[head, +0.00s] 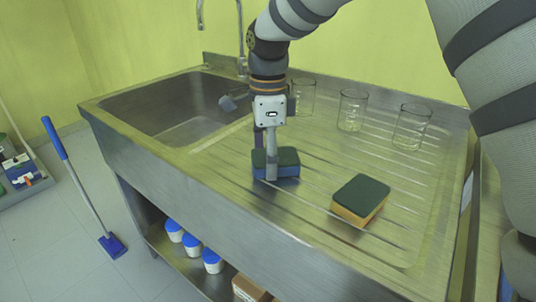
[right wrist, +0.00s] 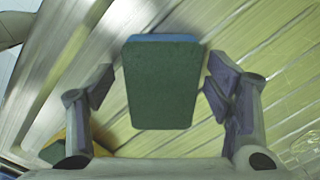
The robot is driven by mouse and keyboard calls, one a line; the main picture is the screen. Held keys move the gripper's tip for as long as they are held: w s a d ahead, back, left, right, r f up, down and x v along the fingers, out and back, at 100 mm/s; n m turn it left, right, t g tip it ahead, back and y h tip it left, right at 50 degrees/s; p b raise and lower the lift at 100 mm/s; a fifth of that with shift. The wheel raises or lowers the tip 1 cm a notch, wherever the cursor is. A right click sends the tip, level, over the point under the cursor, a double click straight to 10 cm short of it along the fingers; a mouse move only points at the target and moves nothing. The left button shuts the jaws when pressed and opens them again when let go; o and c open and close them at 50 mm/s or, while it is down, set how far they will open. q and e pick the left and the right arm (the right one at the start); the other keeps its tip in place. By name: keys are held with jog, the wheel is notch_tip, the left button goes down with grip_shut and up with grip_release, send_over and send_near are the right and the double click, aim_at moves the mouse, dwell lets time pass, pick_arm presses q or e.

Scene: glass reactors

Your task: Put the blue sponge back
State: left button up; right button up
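The blue sponge (head: 288,171), with a dark green top, lies on the ribbed steel drainboard. My right gripper (head: 267,163) points down over it, with one finger in front of the sponge and the other partly hidden behind. In the right wrist view, the sponge (right wrist: 161,88) sits between the two fingers of the right gripper (right wrist: 158,92). A gap shows on the left side and a very narrow one on the right, so the gripper is open around it. My left gripper is not in view.
A yellow sponge with a green top (head: 361,198) lies to the right on the drainboard. Several glass beakers (head: 351,110) stand behind. The sink basin (head: 165,108) and tap (head: 241,40) are at the left. White tubs with blue lids (head: 192,245) stand on the shelf below.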

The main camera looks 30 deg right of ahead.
jog(key=shift+w, duration=0.1)
jog(key=shift+r, duration=0.4)
notch_tip(320, 180, up, 11)
jog(key=shift+r, duration=0.2)
jog(key=shift+f, duration=0.1)
